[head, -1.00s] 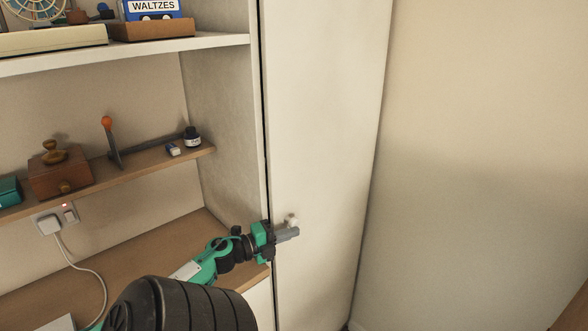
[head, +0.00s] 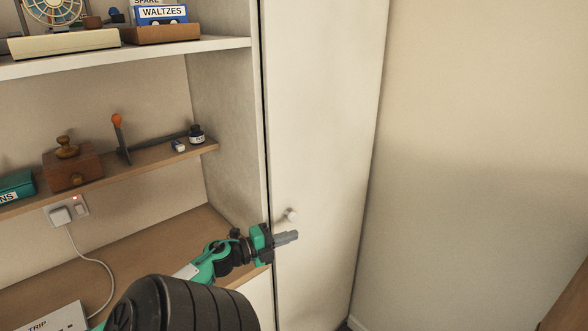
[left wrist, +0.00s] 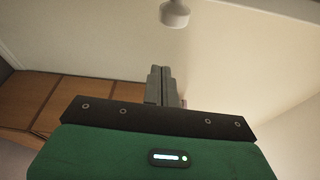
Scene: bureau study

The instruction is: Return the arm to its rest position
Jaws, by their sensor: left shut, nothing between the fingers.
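My left arm comes in from the bottom left in the head view. Its green and black left gripper (head: 290,237) is shut and empty in front of the tall white cabinet door (head: 320,130). The door's round white knob (head: 291,215) is just above the fingertips and apart from them. In the left wrist view the shut grey fingers (left wrist: 162,85) show at the middle, with the knob (left wrist: 174,13) at the top edge beyond them. The door looks closed. My right gripper is in neither view.
A wooden desk top (head: 140,262) lies left of the door. A charger (head: 61,214) with a white cable is in the wall socket. The right wall is bare.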

